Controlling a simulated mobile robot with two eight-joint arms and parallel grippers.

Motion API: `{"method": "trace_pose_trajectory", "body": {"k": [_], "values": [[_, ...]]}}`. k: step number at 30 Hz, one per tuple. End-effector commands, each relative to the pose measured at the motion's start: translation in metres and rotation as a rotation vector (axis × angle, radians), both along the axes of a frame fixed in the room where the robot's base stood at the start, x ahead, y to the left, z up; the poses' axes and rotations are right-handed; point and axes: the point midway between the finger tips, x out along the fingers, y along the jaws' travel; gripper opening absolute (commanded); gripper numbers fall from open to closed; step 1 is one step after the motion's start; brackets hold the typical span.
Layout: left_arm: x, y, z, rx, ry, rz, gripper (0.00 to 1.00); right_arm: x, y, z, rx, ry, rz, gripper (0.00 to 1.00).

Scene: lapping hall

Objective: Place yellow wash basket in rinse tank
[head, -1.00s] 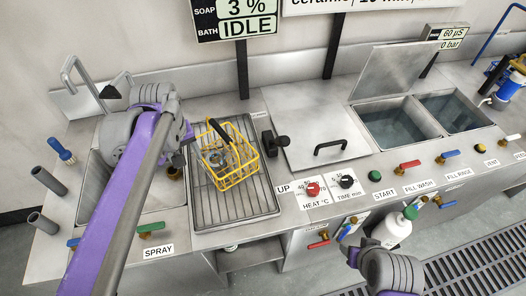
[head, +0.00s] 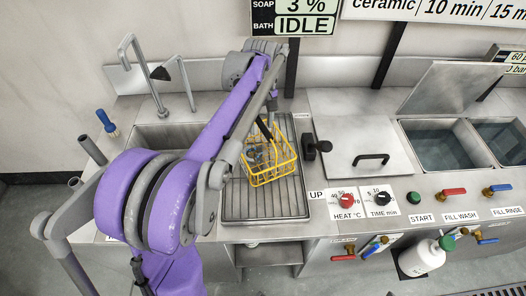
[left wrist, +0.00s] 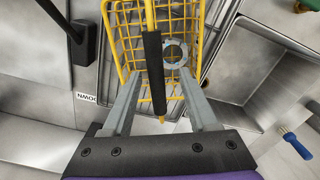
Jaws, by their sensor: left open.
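The yellow wire wash basket (head: 268,165) stands on the ribbed drain board, with small parts inside it. Its black-gripped handle stands up over it. In the left wrist view the handle's black grip (left wrist: 153,72) lies between the two fingers of my left gripper (left wrist: 160,75), which is open with a gap on both sides. In the head view my left arm hides part of the gripper. The rinse tank (head: 497,140), the right one of two water-filled tanks, is at the right edge, partly cut off. My right gripper is out of view.
The wash tank (head: 440,145) is left of the rinse tank, with a raised lid (head: 462,88) behind. A closed lid (head: 350,135) with a black handle and a black lever (head: 316,146) lie between basket and tanks. A sink (head: 160,135) and tap are at left.

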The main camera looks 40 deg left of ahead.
Motion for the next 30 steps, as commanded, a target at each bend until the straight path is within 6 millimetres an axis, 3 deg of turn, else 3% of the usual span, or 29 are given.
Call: {"method": "trace_pose_trajectory", "body": {"k": [9, 18, 28, 30], "values": [[0.004, -0.001, -0.044, 0.000, 0.000, -0.001, 0.59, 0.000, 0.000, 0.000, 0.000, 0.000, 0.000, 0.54], [0.004, -0.001, -0.049, 0.000, 0.000, -0.001, 0.59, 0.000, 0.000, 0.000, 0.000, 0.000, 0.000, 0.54], [0.004, -0.001, -0.049, 0.000, 0.000, -0.001, 0.02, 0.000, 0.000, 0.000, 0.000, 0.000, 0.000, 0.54], [0.004, -0.001, -0.049, 0.000, 0.000, -0.001, 0.00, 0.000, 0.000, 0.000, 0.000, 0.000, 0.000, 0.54]]}}
